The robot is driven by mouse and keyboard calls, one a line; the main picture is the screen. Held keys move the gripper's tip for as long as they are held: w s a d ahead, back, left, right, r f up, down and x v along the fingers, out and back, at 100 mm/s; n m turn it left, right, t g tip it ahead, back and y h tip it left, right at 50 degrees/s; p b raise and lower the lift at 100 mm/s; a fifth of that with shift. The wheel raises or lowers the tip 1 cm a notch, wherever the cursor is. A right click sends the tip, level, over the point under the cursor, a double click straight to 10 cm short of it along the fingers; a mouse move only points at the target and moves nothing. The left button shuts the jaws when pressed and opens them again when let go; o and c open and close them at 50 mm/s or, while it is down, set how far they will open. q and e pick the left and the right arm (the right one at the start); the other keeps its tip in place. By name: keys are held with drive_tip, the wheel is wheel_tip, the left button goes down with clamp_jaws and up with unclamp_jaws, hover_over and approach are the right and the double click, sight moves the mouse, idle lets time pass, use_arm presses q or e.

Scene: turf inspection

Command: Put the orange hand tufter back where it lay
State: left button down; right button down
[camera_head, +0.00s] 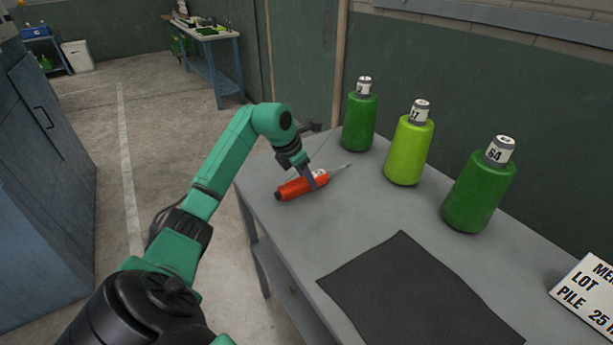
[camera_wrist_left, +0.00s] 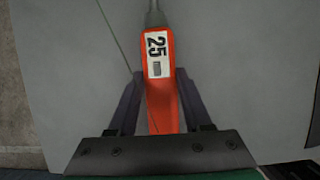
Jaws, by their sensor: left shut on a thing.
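The orange hand tufter (camera_head: 296,188) is at the far left part of the grey table (camera_head: 268,214). Its thin pale tip points to the back right, toward the bottles. In the left wrist view the tufter (camera_wrist_left: 160,95) shows a white label reading 25. My left gripper (camera_head: 318,182) is shut on the tufter's body, with a finger on each side (camera_wrist_left: 156,95). The tufter is at or very near the table top; I cannot tell whether it touches. My right gripper is not in view.
A dark mat (camera_head: 415,290) lies on the near part of the table. A dark green bottle (camera_head: 359,120), a light green bottle (camera_head: 409,150) and another dark green bottle (camera_head: 478,192) stand along the back. A white sign (camera_head: 588,292) stands at right. Bare table lies between mat and tufter.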

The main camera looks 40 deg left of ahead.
use_arm(q)
drive_tip(key=shift+c, duration=1.6)
unclamp_jaws()
drive_tip(key=shift+s+r, duration=0.1)
drive_tip(key=shift+r, duration=0.3)
drive_tip(key=b+v, duration=0.1)
drive_tip(key=v, duration=1)
drive_tip(key=shift+r, duration=0.2)
drive_tip(key=shift+s, duration=0.15)
